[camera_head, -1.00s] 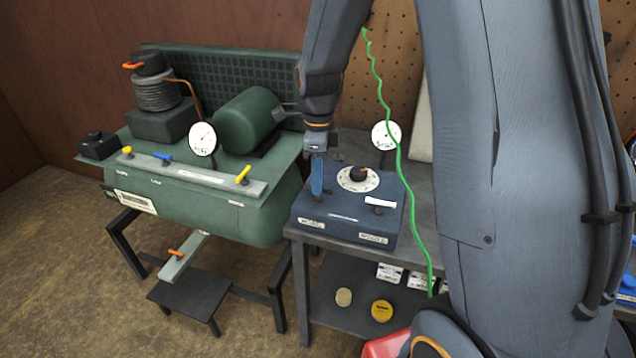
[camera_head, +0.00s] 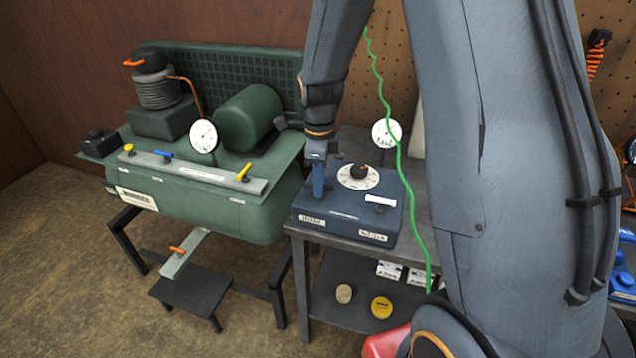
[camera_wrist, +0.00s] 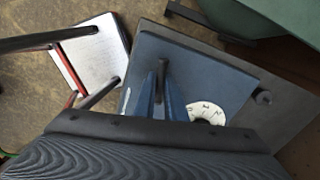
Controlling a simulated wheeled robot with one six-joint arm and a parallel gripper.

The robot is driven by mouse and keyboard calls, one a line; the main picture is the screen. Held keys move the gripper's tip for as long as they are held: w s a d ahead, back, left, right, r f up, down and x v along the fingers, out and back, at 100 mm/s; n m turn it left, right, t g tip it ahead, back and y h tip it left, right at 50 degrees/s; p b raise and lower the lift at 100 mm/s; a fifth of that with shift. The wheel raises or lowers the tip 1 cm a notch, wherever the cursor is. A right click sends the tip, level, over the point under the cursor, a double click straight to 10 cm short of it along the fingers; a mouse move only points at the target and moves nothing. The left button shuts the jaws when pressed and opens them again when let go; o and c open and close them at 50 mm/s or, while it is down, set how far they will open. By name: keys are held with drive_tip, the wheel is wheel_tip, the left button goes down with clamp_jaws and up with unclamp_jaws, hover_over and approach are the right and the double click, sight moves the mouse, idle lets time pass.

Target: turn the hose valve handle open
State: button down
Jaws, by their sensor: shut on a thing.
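A blue control box (camera_head: 350,222) stands on a grey bench, with a white dial and black knob (camera_head: 360,172) on top. My gripper (camera_head: 318,182) points down at the box's left side in the head view. In the wrist view, my gripper's blue fingers (camera_wrist: 160,95) are shut on a dark upright handle (camera_wrist: 163,70) on the box top, beside the dial (camera_wrist: 206,113). In the head view my fingers hide this handle, so its turn angle cannot be told. The box's front labels are too blurred to read surely.
A green compressor (camera_head: 220,215) with yellow and blue levers stands left of the bench (camera_head: 300,240). A gauge (camera_head: 386,133) stands behind the box. A green coiled hose (camera_head: 400,165) hangs right of the box. Tins and small boxes lie on the lower shelf.

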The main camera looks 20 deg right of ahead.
drive_tip(key=n+p, duration=0.1)
drive_tip(key=n, duration=0.3)
drive_tip(key=shift+w+r+n, duration=0.1)
drive_tip(key=shift+n, duration=0.3)
drive_tip(key=n+p, duration=0.1)
drive_tip(key=n, duration=0.4)
drive_tip(key=shift+n, duration=0.3)
drive_tip(key=n, duration=0.4)
drive_tip(key=shift+w+p, duration=0.1)
drive_tip(key=shift+p, duration=0.2)
drive_tip(key=shift+n, duration=1.7)
drive_tip(key=c, duration=1.9)
unclamp_jaws()
drive_tip(key=shift+o, duration=0.2)
